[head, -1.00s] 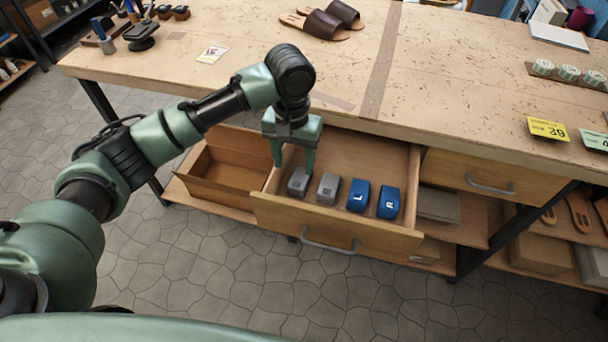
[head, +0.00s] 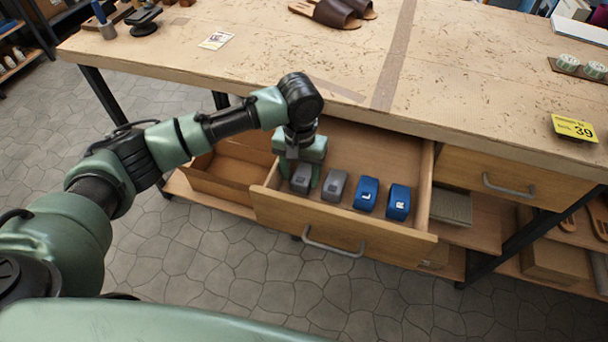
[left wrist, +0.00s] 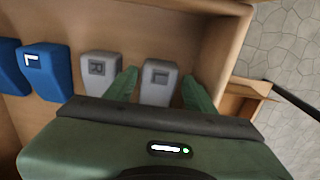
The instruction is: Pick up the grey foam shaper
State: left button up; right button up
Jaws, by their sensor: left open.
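Two grey foam shapers stand in the open drawer (head: 290,212). The leftmost grey shaper (head: 302,179) is marked L in the left wrist view (left wrist: 158,82). The other grey shaper (head: 334,186) stands beside it, marked R in the left wrist view (left wrist: 100,68). My left gripper (head: 301,170) is low in the drawer and open. In the left wrist view its fingers (left wrist: 161,90) stand on either side of the grey L shaper, with a small gap visible on each side. My right gripper is out of view.
Two blue shapers, L (head: 366,193) and R (head: 398,202), stand right of the grey ones in the drawer. The workbench top (head: 300,60) overhangs the drawer's back. An open brown box (head: 235,178) sits on the shelf to the left.

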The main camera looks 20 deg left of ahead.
pick_arm(q)
jog(key=shift+f, duration=0.85)
jog(key=c, duration=1.1)
